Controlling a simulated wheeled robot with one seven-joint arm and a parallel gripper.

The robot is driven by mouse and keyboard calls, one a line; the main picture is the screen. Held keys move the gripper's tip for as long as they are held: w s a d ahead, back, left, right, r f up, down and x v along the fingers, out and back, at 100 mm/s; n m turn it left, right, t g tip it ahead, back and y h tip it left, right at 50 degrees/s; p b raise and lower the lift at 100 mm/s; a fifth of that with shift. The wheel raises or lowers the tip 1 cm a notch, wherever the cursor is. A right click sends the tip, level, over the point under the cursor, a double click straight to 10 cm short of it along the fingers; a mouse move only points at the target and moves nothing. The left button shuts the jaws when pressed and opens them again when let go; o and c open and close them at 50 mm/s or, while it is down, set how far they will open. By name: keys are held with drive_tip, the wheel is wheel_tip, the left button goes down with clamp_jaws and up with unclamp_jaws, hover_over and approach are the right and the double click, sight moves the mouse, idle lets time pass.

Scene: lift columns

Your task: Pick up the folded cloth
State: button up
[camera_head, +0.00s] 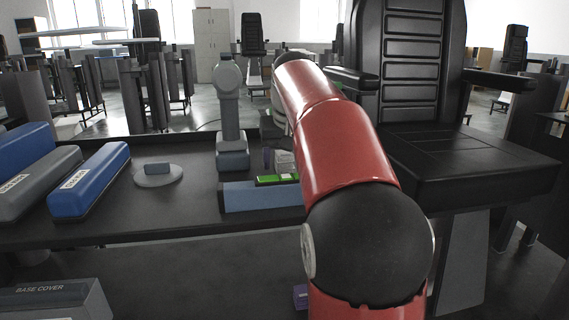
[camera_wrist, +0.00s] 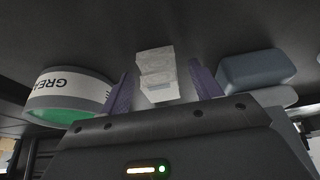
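The folded cloth (camera_wrist: 157,72) is a small pale grey-white stack in the middle of the wrist view. My gripper (camera_wrist: 164,74) is open, with one purple finger on each side of the cloth and a visible gap on both sides. The cloth's lower end in that view lies between the fingers, close to the gripper body. In the head view the cloth (camera_head: 285,159) shows as a small pale stack on the dark bench, partly hidden by my red arm. One purple finger shows just left of it.
A round grease tin (camera_wrist: 68,95) and a blue-grey rounded block (camera_wrist: 256,69) flank the gripper. On the bench (camera_head: 190,205) stand a grey column (camera_head: 230,110), a disc with a small block (camera_head: 158,175) and long blue cases (camera_head: 90,180). A black chair (camera_head: 450,165) stands right.

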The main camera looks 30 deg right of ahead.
sight(285, 154)
drive_tip(key=c, duration=1)
wheel_tip(285, 154, up, 10)
drive_tip(key=p, duration=0.3)
drive_tip(key=shift+p, duration=0.35)
